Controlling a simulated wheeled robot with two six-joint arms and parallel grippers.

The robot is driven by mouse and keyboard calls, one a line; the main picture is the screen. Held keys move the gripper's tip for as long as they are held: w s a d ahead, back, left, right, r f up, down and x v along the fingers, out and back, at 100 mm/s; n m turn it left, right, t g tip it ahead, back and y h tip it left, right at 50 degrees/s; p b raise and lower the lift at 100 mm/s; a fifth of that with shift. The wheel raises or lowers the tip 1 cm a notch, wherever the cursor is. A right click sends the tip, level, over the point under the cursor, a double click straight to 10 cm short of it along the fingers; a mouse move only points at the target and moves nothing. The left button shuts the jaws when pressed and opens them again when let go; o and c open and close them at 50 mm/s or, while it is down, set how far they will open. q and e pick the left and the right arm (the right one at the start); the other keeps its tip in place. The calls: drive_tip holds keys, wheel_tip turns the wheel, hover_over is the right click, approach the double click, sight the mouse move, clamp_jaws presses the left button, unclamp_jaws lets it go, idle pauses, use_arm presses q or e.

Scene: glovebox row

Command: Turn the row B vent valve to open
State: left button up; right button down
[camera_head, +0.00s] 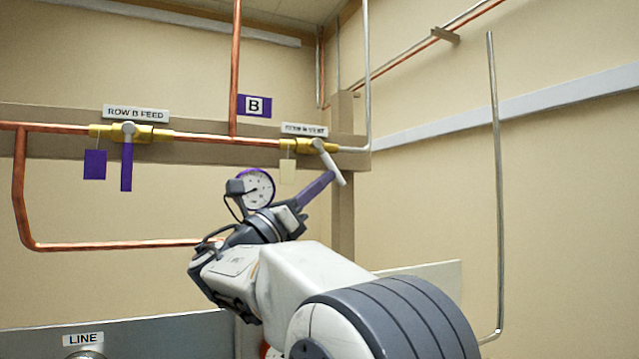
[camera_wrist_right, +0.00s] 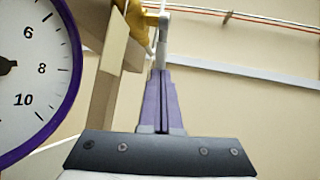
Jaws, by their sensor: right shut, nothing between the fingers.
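The row B vent valve (camera_head: 302,146) is a brass body on the wall pipe, under a small white label. Its pale lever (camera_head: 333,166) slants down and to the right. My right gripper (camera_head: 329,176) reaches up from below, its purple fingers shut and empty, with the tips at the lever's lower part. I cannot tell whether they touch it. In the right wrist view the shut fingers (camera_wrist_right: 160,75) point at the lever (camera_wrist_right: 162,42), and the brass valve shows at the top. My left gripper is not in view.
A round gauge (camera_head: 257,188) with a purple rim is close to the left of my right gripper. The ROW B FEED valve (camera_head: 128,132) is farther left, its purple lever hanging straight down. A pale tag (camera_head: 287,171) hangs below the vent valve. A vertical pipe (camera_head: 497,190) stands right.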

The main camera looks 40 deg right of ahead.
drive_tip(key=shift+s+d, duration=0.1)
drive_tip(key=shift+d, duration=0.25)
drive_tip(key=shift+s+d+r+b, duration=0.15)
drive_tip(key=shift+d+r+b, duration=0.05)
drive_tip(key=shift+d+b, duration=0.3)
drive_tip(key=shift+s+d+r+b, duration=0.15)
drive_tip(key=shift+d+b, duration=0.2)
drive_tip(key=shift+d, duration=0.2)
drive_tip(key=shift+s+r+b+x, duration=0.15)
drive_tip(key=shift+x, duration=0.75)
drive_tip(key=shift+s+r+b+x, duration=0.1)
drive_tip(key=shift+b+x, duration=0.05)
drive_tip(key=shift+x, duration=0.75)
drive_tip(key=shift+a+r, duration=0.1)
